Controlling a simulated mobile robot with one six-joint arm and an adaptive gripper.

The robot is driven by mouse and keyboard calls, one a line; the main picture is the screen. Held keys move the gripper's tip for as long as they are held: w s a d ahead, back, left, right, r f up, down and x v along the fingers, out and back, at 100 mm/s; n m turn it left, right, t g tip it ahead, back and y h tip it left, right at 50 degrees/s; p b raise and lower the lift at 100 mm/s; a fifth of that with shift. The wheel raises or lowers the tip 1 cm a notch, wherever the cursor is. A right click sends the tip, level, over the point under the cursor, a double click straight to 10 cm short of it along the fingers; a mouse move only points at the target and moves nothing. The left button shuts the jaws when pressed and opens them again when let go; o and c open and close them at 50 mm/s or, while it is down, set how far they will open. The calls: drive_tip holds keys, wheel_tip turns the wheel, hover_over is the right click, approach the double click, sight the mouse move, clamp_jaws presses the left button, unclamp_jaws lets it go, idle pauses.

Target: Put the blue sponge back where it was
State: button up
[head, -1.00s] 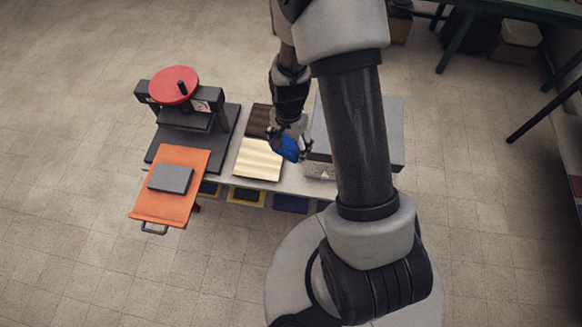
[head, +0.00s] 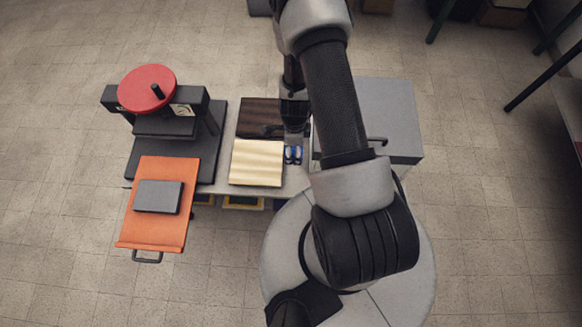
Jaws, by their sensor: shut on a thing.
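The blue sponge (head: 289,156) is between the fingertips of my gripper (head: 293,150), to the right of the cream board and left of the grey box. My gripper is shut on it and points down. Only small blue patches show around the fingers; the rest is hidden. I cannot tell whether the sponge touches the table or hangs above it.
A press with a red wheel (head: 147,88) stands at left. In front is an orange board (head: 149,225) with a grey block (head: 158,197). A cream board (head: 257,163), a dark wooden board (head: 255,115) and a grey box (head: 390,105) flank my gripper.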

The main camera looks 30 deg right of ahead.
sight(294, 173)
wheel_tip(294, 173, down, 18)
drive_tip(key=b, duration=1.7)
drive_tip(key=shift+s+f, duration=0.1)
drive_tip(key=shift+s, duration=0.05)
drive_tip(key=shift+f+b, duration=0.2)
drive_tip(key=shift+b, duration=0.1)
drive_tip(key=o, duration=1)
